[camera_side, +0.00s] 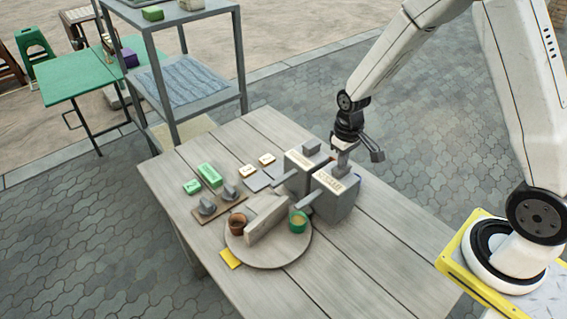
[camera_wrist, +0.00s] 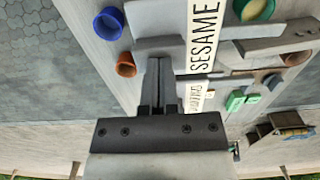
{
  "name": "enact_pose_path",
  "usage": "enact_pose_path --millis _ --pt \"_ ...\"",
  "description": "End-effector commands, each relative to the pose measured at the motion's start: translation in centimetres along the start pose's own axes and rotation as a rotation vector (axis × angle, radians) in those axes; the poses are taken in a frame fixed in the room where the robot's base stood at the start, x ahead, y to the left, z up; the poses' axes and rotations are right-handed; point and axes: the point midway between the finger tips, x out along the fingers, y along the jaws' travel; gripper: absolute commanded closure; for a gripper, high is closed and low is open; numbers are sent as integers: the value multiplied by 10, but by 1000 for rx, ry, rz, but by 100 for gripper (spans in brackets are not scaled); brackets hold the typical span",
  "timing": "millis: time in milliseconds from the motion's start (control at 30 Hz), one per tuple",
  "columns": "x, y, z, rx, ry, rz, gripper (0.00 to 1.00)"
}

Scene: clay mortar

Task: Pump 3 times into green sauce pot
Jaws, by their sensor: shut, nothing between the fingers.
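Two grey box-shaped dispensers stand side by side on the table. The nearer one (camera_side: 334,197) carries a label that reads SESAME in the wrist view (camera_wrist: 203,35); its spout (camera_side: 309,200) points toward the green sauce pot (camera_side: 298,224). That pot holds yellowish sauce and also shows at the top of the wrist view (camera_wrist: 258,9). The farther dispenser (camera_side: 298,180) has its own top block and label. My gripper (camera_side: 343,168) is shut and empty, pointing down over the SESAME dispenser's top; its fingers also show in the wrist view (camera_wrist: 157,65). I cannot tell whether they touch.
A brown pot (camera_side: 237,223) and a pale block (camera_side: 266,219) share the round board (camera_side: 262,259) with the green pot. Green blocks (camera_side: 210,174) and small items lie farther back. A blue pot (camera_wrist: 108,24) and an orange pot (camera_wrist: 126,65) show in the wrist view. The table's front right is clear.

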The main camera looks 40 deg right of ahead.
Motion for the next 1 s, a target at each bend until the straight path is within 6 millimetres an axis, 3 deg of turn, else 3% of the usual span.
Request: enact_pose_path --millis 533,1000 --pt "6 0 0 0 0 0 100" --pt "-11 0 0 0 1 0 100"
